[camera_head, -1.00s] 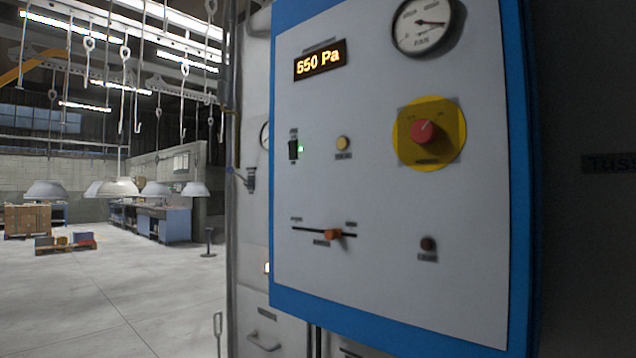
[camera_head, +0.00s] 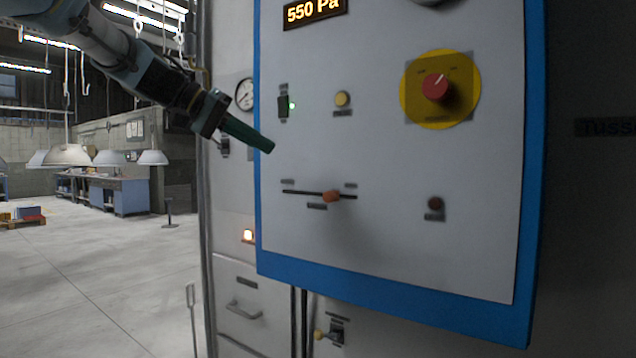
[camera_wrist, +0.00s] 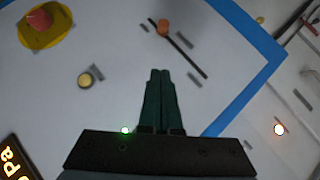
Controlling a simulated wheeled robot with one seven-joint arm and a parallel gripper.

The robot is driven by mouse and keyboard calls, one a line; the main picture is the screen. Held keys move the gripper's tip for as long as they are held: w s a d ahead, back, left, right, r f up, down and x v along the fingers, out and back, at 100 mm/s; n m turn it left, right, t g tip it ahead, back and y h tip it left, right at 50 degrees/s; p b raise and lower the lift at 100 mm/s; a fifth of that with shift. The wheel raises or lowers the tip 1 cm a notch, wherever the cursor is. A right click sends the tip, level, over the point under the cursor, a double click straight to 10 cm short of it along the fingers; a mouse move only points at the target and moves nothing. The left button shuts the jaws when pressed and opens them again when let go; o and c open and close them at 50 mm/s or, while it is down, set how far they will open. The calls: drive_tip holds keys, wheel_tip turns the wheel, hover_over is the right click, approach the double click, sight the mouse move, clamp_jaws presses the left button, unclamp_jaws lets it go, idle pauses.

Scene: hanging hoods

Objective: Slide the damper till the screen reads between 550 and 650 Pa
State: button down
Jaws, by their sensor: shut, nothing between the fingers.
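The screen (camera_head: 314,11) at the top of the grey panel reads 550 Pa in orange figures. The damper is an orange knob (camera_head: 332,196) on a dark horizontal slot (camera_head: 300,192), right of the slot's middle. It also shows in the wrist view as an orange knob (camera_wrist: 163,27) near the upper end of the slanted slot. My gripper (camera_head: 270,147) is shut and empty, with dark green fingers. It is up and left of the damper knob, apart from it, in front of the panel's left part.
A red knob on a yellow plate (camera_head: 440,88) is at the panel's upper right. A yellow button (camera_head: 342,99), a switch with a green light (camera_head: 284,106) and a dark red button (camera_head: 434,203) are also on the panel. A blue border (camera_head: 400,310) edges it. Drawers (camera_head: 243,308) stand below left.

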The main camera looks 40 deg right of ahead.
sight(331, 196)
drive_tip(key=p+x, duration=0.3)
drive_tip(key=x, duration=0.6)
drive_tip(key=shift+d+f, duration=0.1)
drive_tip(key=shift+d, duration=0.15)
drive_tip(key=shift+s+d+f+p, duration=0.15)
drive_tip(key=shift+s+f+p, duration=0.15)
drive_tip(key=shift+s+f, duration=1)
drive_tip(key=shift+f, duration=0.2)
drive_tip(key=shift+s+f+b, duration=0.1)
drive_tip(key=shift+f+b, duration=0.05)
drive_tip(key=shift+b, duration=0.15)
drive_tip(key=shift+s+d+f+b, duration=0.25)
drive_tip(key=shift+s+b, duration=0.3)
drive_tip(key=shift+b, duration=0.6)
drive_tip(key=shift+r, duration=0.2)
